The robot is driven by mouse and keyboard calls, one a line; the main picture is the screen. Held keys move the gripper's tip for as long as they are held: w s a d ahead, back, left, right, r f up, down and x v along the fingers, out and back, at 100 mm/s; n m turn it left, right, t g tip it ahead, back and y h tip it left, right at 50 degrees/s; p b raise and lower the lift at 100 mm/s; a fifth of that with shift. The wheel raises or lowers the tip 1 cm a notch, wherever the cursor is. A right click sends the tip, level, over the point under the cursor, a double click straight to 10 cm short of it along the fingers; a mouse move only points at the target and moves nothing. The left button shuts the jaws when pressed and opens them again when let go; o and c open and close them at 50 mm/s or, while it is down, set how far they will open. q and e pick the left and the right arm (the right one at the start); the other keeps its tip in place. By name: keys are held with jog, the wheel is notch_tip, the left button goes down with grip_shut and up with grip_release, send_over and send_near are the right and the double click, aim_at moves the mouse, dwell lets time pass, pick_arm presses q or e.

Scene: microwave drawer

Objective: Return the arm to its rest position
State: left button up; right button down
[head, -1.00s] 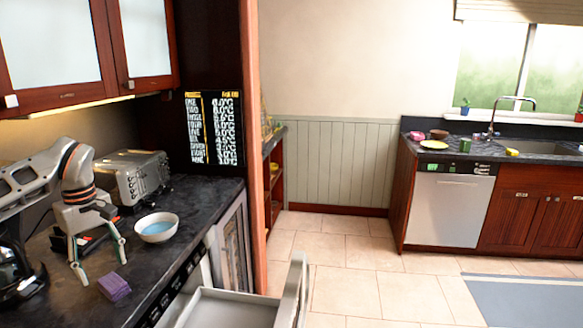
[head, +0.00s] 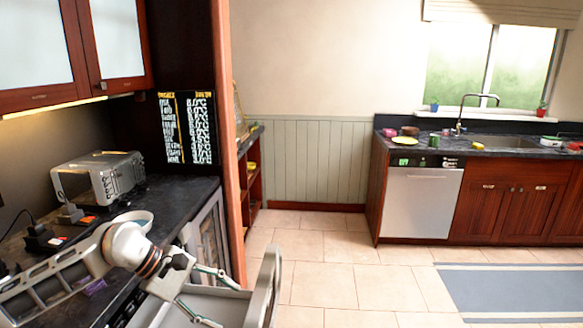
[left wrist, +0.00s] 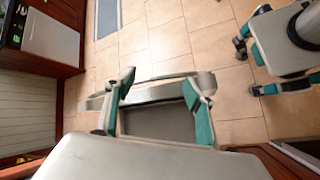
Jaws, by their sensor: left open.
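My left arm crosses the lower left of the head view. Its gripper (head: 226,303) is open and empty, with its two fingers apart over the pulled-out drawer (head: 270,285). In the left wrist view the open fingers (left wrist: 160,84) frame the drawer, whose grey inside (left wrist: 158,122) looks empty where it shows. A white bowl (head: 144,217) on the dark counter is partly covered by my arm. A small purple item (head: 96,286) shows only in part behind the arm.
A silver toaster (head: 98,177) stands at the back of the counter (head: 190,193). The tiled floor (head: 345,285) to the right of the drawer is clear. A dishwasher (head: 420,203) and sink cabinets stand across the room.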

pick_arm(q)
jog(key=s+d+r+n+h, duration=0.1)
jog(key=d+r+h, duration=0.1)
jog(key=d, duration=0.3)
jog(key=s+d+r+n+h, duration=0.1)
jog(key=s+d+r+h, duration=0.15)
jog(key=d, duration=0.25)
jog(key=d+r+n+t+h, duration=0.3)
jog(key=r+n+t+h, duration=0.2)
jog(key=r+n+t, duration=0.65)
jog(key=w+a+f+n+t+y, duration=0.1)
jog(key=a+f+n+t+y, duration=0.25)
jog(key=a+n+y, duration=0.75)
jog(key=w+a+f+n+t+y, duration=0.15)
jog(key=a+f+n+y, duration=0.4)
jog(key=n, duration=0.95)
jog(key=s+a+f+n+g+y, duration=0.3)
jog(key=s+a+f+n+g, duration=0.4)
jog(key=s+f, duration=0.45)
jog(key=s+a+f+n+g+y, duration=0.3)
jog(key=s+a+f+n+g, duration=0.3)
jog(key=s+a+f, duration=0.5)
jog(key=d+f+n+t+h, duration=0.4)
jog(key=d+f+t+h, duration=0.1)
jog(key=d+f, duration=1)
jog(key=shift+d+f+h, duration=0.3)
jog(key=shift+d+h, duration=0.1)
jog(key=shift+h, duration=0.3)
